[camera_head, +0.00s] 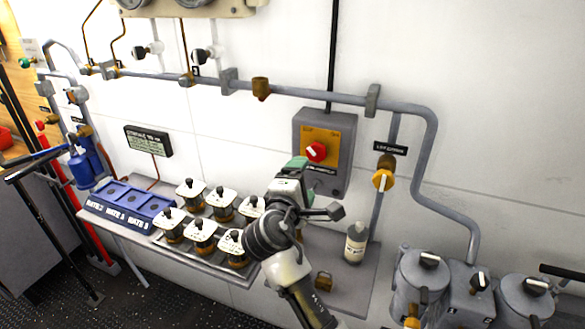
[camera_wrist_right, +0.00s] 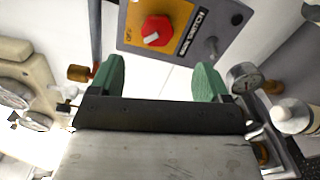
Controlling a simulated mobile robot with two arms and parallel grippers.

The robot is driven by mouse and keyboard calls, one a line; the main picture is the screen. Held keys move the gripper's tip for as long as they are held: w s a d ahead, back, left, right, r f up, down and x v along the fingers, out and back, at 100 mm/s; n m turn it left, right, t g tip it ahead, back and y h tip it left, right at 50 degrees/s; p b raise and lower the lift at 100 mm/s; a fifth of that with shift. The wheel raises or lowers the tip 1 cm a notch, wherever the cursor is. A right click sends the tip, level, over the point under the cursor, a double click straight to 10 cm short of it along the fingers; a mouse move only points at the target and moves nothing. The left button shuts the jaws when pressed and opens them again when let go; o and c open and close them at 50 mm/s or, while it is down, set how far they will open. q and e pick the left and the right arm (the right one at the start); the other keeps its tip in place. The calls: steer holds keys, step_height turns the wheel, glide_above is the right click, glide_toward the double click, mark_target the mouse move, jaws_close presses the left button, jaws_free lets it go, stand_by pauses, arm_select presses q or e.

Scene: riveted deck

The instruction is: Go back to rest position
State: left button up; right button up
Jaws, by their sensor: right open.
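My right arm rises from the bottom centre of the head view. My right gripper (camera_head: 297,163) is in front of the wall switch box, with a green fingertip showing. In the right wrist view its two green fingers (camera_wrist_right: 162,80) are spread apart with nothing between them. The red knob (camera_wrist_right: 156,31) on the orange plate lies beyond the fingertips, with a visible gap. The same red knob (camera_head: 316,152) shows just right of the gripper in the head view. My left gripper is not in view.
A shelf carries several white-topped jars (camera_head: 191,190) and a blue block (camera_head: 128,206). A white bottle (camera_head: 356,242) and a brass padlock-like piece (camera_head: 323,281) are right of my arm. Grey pipes (camera_head: 310,96) cross the wall. Grey canisters (camera_head: 424,275) stand at the lower right.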

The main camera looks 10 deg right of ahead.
steer(key=s+d+f+m+g+y, duration=0.2)
steer(key=s+d+f+m+g, duration=0.1)
steer(key=s+f, duration=0.5)
steer(key=s+d+f+m+g+y, duration=0.35)
steer(key=s+f, duration=0.35)
steer(key=f, duration=0.4)
steer(key=s+f+m+g+y, duration=0.2)
steer(key=s+m+g, duration=0.1)
steer(key=s, duration=0.7)
steer(key=s+f+m+g+y, duration=0.2)
steer(key=s+y, duration=0.1)
steer(key=s, duration=0.7)
step_height(320, 180, down, 30)
steer(key=g+b, duration=0.1)
steer(key=b, duration=0.2)
steer(key=s+d+f+g+b, duration=0.1)
steer(key=s+d+f, duration=0.1)
steer(key=s+f, duration=1.4)
steer(key=shift+s+d+f, duration=0.15)
steer(key=shift+s+d, duration=0.15)
steer(key=shift+d, duration=0.1)
